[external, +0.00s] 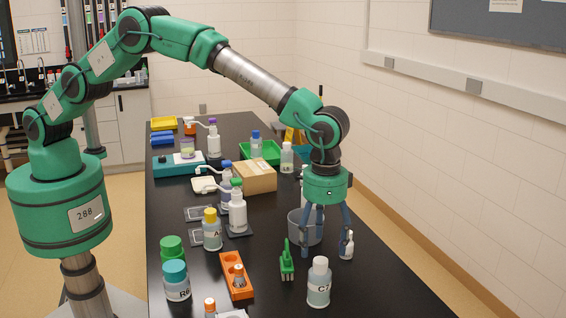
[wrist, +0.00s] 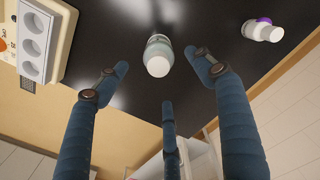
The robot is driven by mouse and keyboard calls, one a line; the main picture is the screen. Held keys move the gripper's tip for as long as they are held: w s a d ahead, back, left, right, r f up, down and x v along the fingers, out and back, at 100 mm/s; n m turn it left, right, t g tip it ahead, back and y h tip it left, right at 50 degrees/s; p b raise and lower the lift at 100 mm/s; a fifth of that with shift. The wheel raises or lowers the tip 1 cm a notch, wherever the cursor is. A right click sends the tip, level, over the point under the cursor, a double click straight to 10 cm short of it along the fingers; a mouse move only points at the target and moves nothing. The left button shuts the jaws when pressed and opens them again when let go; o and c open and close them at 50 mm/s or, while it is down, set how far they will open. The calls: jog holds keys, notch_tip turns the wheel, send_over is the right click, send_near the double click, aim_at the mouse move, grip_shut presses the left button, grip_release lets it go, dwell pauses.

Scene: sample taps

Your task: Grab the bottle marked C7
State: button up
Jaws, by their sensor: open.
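The bottle marked C7 (external: 319,284) stands upright near the front of the black bench. In the wrist view, my gripper (wrist: 160,78) has three spread fingers. A white-capped bottle (wrist: 158,57) with a pale green body shows between them, apart from the fingertips. Its label cannot be read there, so I cannot tell which bottle it is.
A green brush-like tool (external: 287,262) and an orange rack (external: 236,277) lie left of C7. A grey tub (external: 302,228) stands by my fingers. Bottle R6 (external: 177,281) and a yellow-capped bottle (external: 212,230) stand further left. Bare bench (external: 385,290) lies right of C7.

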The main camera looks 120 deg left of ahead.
aim_at(321, 260)
jog(key=shift+f, duration=0.15)
jog(key=shift+f, duration=4.15)
jog(key=shift+d+f, duration=0.15)
jog(key=shift+f, duration=2.5)
jog(key=shift+c, duration=0.5)
jog(key=c, duration=1.4)
jog(key=shift+o, duration=0.2)
jog(key=shift+r, duration=0.15)
jog(key=shift+r, duration=4.95)
